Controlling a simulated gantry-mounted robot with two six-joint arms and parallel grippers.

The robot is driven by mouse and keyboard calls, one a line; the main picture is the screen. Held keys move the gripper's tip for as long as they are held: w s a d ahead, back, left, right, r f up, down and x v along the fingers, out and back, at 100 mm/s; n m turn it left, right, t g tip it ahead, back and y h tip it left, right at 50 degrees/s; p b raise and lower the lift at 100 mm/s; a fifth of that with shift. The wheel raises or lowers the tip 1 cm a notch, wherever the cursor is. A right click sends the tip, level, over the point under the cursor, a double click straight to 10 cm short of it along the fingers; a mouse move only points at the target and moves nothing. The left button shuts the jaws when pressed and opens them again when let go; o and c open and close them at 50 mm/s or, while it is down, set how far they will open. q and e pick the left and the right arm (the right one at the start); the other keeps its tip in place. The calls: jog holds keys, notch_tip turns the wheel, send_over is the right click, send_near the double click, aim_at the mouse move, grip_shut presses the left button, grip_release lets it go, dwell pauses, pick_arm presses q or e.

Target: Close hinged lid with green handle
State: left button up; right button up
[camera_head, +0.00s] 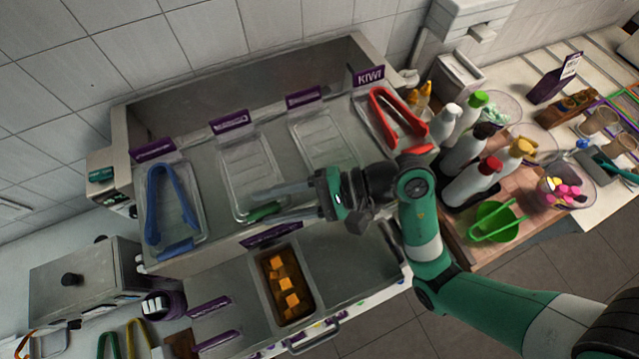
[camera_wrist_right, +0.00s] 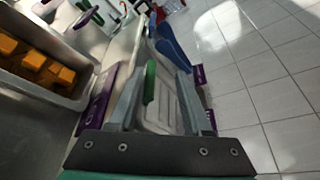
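The clear lid (camera_head: 247,170) with the green handle (camera_head: 264,211) is over the second compartment from the left in the steel topping station. I cannot tell how far the lid is tilted. My right gripper (camera_head: 250,210) is open, with its fingers on either side of the green handle. In the right wrist view, the green handle (camera_wrist_right: 150,82) shows between the two spread fingers (camera_wrist_right: 157,77), nearer the left one. Whether a finger touches the handle is unclear. The clear lid (camera_wrist_right: 163,112) shows behind the fingers. My left gripper is not in view.
Blue tongs (camera_head: 170,210) lie on the left compartment, red tongs (camera_head: 398,125) on the right one. An open container of orange cubes (camera_head: 287,285) sits in front. Several bottles (camera_head: 470,185) and a green cup (camera_head: 497,222) stand at right, near my right arm.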

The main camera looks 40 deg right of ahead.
jog(key=v, duration=0.9)
jog(key=shift+b, duration=0.3)
